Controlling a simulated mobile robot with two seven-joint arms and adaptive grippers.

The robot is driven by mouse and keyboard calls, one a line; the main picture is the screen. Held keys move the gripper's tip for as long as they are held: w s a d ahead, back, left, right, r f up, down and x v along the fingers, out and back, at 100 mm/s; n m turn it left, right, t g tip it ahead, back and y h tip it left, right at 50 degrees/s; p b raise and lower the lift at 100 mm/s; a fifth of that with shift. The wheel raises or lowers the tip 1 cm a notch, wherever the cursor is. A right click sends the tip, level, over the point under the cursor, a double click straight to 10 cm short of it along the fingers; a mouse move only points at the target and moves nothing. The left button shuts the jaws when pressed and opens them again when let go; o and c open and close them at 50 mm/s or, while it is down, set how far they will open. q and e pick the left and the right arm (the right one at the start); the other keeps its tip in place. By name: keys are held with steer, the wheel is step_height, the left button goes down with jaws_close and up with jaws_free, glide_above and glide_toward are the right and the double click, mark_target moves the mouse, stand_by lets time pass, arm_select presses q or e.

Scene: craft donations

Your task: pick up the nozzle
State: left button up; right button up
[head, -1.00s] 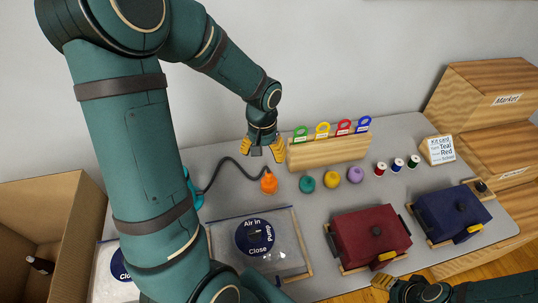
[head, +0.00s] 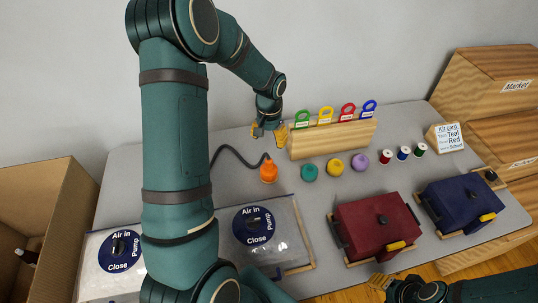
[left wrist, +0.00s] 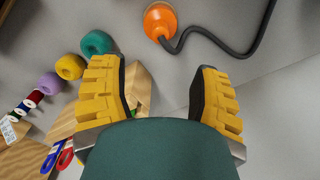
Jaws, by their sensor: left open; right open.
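The nozzle is the orange knob-like piece (head: 268,171) on the end of a dark hose, lying on the grey table. It also shows at the top of the left wrist view (left wrist: 160,20). My left gripper (head: 269,132) is open and empty, behind the nozzle in the head view and beside the left end of the wooden block. In the left wrist view, the nozzle lies beyond the open yellow fingers (left wrist: 161,85), not between them. My right gripper (head: 390,281) is open at the table's front edge, partly visible near the red box.
A wooden block (head: 335,138) holds several coloured tags close to my left gripper. Teal (head: 309,172), yellow (head: 333,164) and purple (head: 360,161) balls lie right of the nozzle. A clear bag (head: 285,236) lies in front. Red (head: 372,225) and blue (head: 460,203) boxes stand at front right.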

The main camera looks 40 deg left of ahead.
mark_target(269, 160)
arm_select(q)
steer(key=f+m, duration=0.2)
steer(key=m, duration=0.3)
steer(key=f+m+p, duration=0.1)
steer(key=f+m, duration=0.2)
steer(key=m, duration=0.3)
steer(key=f+m, duration=0.3)
steer(key=m, duration=0.3)
steer(key=shift+s+d, duration=0.1)
steer(key=shift+d, duration=0.1)
steer(key=shift+a+f, duration=0.15)
steer(key=shift+f, duration=1.2)
steer(key=shift+a+f, duration=0.1)
steer(key=shift+f, duration=1.25)
jaws_close()
